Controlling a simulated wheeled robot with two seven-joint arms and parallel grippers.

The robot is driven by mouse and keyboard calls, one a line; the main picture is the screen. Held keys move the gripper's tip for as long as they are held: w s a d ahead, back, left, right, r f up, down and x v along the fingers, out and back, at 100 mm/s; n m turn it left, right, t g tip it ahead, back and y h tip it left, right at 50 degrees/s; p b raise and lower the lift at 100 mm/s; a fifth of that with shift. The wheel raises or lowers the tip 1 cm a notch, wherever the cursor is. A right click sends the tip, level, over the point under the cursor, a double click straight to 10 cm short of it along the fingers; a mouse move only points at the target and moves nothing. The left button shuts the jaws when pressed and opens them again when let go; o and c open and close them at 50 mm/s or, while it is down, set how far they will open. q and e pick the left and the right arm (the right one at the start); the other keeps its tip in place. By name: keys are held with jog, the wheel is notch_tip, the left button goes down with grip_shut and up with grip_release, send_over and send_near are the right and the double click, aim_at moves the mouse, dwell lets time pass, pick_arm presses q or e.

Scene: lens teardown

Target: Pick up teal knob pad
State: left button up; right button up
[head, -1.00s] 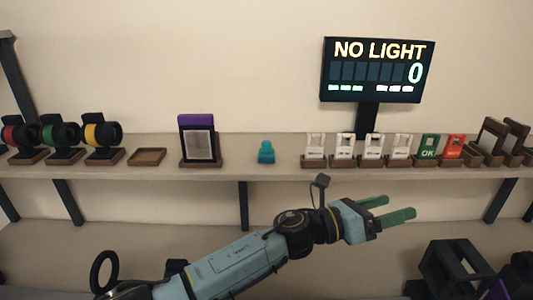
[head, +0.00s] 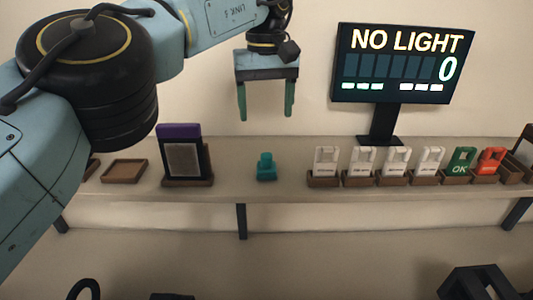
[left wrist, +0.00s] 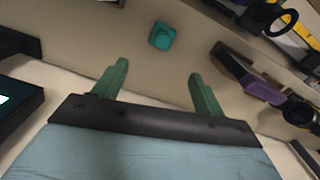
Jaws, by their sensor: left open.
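The teal knob pad (head: 265,167) stands upright on the shelf, between the purple-topped framed panel and the row of white cards. It also shows in the left wrist view (left wrist: 162,36), beyond the fingertips and roughly between them. My left gripper (head: 266,115) hangs above the pad with its two green fingers pointing down. The fingers are apart with nothing between them, and there is a clear gap down to the pad. The left wrist view shows the same open fingers (left wrist: 157,80). My right gripper is in neither view now.
The purple-topped panel (head: 184,158) stands left of the pad, with an empty brown tray (head: 124,171) further left. White cards in brown holders (head: 324,180) stand to the right, then a green OK card (head: 461,160) and a red card (head: 490,160). The NO LIGHT screen (head: 402,65) rises behind.

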aim_at(266, 155)
pick_arm(q)
jog(key=shift+s+f+b, duration=0.55)
jog(key=shift+f+b, duration=0.15)
jog(key=shift+f, duration=0.2)
jog(key=f, duration=0.4)
jog(key=shift+s+f+b, duration=0.15)
jog(key=shift+s+b, duration=0.05)
jog(key=shift+b, duration=0.2)
notch_tip(266, 155, down, 3)
jog(key=shift+s, duration=0.1)
notch_tip(266, 155, down, 2)
jog(key=shift+f+p, duration=0.2)
jog(key=shift+p, duration=0.1)
jog(key=shift+f, duration=0.45)
jog(key=shift+d, duration=0.1)
jog(key=c, duration=1.1)
jog(key=shift+o, duration=0.2)
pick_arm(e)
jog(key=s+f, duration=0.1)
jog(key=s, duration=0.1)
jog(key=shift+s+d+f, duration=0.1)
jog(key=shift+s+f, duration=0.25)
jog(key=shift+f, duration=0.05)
